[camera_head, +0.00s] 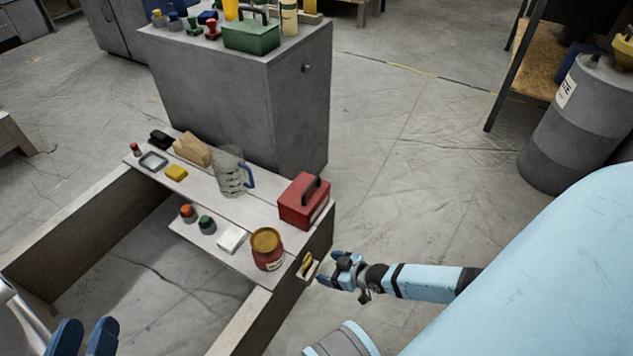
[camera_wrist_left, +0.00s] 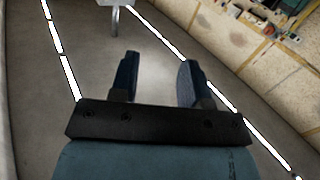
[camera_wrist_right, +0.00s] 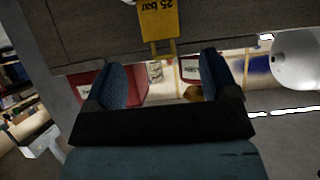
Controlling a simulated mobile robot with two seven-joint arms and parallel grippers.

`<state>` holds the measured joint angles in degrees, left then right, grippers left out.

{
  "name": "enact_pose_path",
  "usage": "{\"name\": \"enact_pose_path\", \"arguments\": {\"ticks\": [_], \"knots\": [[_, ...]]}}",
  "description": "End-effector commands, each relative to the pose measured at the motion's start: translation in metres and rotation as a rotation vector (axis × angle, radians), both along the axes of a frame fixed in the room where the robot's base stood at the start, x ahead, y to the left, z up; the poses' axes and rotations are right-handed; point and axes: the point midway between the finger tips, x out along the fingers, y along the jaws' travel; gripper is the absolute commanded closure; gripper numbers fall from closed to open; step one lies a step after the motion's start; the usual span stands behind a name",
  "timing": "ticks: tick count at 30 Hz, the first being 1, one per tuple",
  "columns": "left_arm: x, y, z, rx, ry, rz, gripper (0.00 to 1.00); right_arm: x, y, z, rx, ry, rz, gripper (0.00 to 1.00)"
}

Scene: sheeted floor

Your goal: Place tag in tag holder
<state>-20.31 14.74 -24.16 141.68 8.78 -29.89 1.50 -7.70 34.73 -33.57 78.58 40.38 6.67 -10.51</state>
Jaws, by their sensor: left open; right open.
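A yellow tag (camera_wrist_right: 159,20) marked "25 bar" shows upside down in the right wrist view, with two thin yellow legs towards my fingers. In the head view a small yellow piece (camera_head: 306,263), which looks like this tag, is at a pale holder (camera_head: 311,272) on the bench's right end. I cannot tell how fully it is seated. My right gripper (camera_head: 331,269) is open just right of the holder; the tag is beyond its fingertips (camera_wrist_right: 160,62), not clasped. My left gripper (camera_head: 85,336) is open and empty at lower left, and also in its wrist view (camera_wrist_left: 157,75).
The bench (camera_head: 262,222) carries a red toolbox (camera_head: 303,207), a red jar (camera_head: 267,257), a clear jug (camera_head: 229,178) and small items. A grey cabinet (camera_head: 245,100) stands behind. A grey drum (camera_head: 580,130) is at right. Floor right of the bench is clear.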

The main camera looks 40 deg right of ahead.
Motion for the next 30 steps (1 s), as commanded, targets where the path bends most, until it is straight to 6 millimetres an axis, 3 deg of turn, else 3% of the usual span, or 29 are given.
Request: {"name": "enact_pose_path", "arguments": {"ticks": [3, 9, 30], "knots": [[-0.005, -0.003, 0.003, -0.03, 0.055, -0.002, 0.57, -0.018, -0.007, 0.013, -0.001, 0.001, 0.0, 0.2], [-0.009, -0.006, -0.001, -0.056, 0.1, -0.003, 0.57, -0.03, -0.012, 0.018, -0.001, 0.0, 0.0, 0.2], [-0.01, -0.006, -0.001, -0.058, 0.101, -0.005, 0.57, -0.031, -0.013, 0.018, -0.001, 0.0, 0.0, 0.2]]}}
